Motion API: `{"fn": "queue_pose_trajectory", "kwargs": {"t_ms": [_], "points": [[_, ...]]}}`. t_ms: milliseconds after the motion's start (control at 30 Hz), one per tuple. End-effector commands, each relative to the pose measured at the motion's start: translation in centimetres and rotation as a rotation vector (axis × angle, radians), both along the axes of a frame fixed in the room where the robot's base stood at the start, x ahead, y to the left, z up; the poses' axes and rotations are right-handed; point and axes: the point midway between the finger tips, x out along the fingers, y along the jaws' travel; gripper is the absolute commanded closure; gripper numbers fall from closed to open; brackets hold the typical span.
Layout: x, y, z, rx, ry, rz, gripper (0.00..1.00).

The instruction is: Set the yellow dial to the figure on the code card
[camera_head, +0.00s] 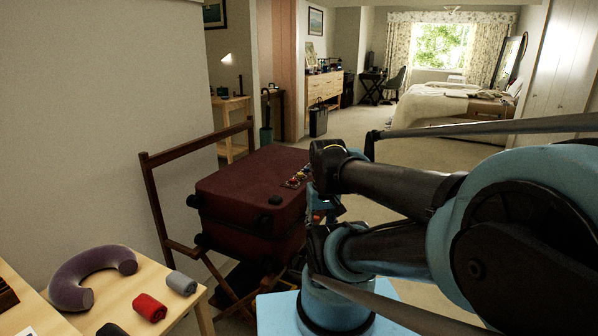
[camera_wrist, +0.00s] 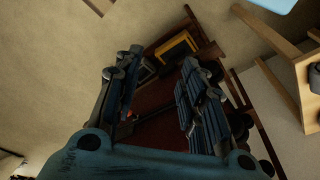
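The dark red suitcase (camera_head: 245,190) lies on a wooden luggage rack in the head view. A cluster of small coloured parts (camera_head: 298,178) sits along its right edge, too small to tell apart. My gripper is mostly hidden behind my arm there. In the wrist view my gripper (camera_wrist: 162,60) has its two fingers spread, nothing held between them. Beyond them is the suitcase's dark red side (camera_wrist: 158,92), with a yellow rectangular part (camera_wrist: 178,46) and a small orange-red part (camera_wrist: 130,115). I cannot tell which is the yellow dial. No code card or figure is readable.
The luggage rack (camera_head: 153,205) has a tall wooden back at the left. A light wood table (camera_head: 110,270) at lower left holds a purple neck pillow (camera_head: 75,280), a red roll (camera_head: 149,307) and a grey roll (camera_head: 181,283). Carpet beyond the suitcase is open toward the bed (camera_head: 440,105).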

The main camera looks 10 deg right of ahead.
Motion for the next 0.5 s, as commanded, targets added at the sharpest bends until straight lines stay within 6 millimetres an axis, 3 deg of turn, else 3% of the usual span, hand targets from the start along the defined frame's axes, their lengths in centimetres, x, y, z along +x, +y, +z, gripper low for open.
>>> {"fn": "queue_pose_trajectory", "kwargs": {"t_ms": [67,167,500], "points": [[-0.6,0.0,0.7,0.001,-0.008,-0.006,0.60],[0.3,0.0,2.0,0.005,-0.002,-0.032,0.60],[7.6,-0.2,10.0,0.030,0.051,-0.222,0.60]]}}
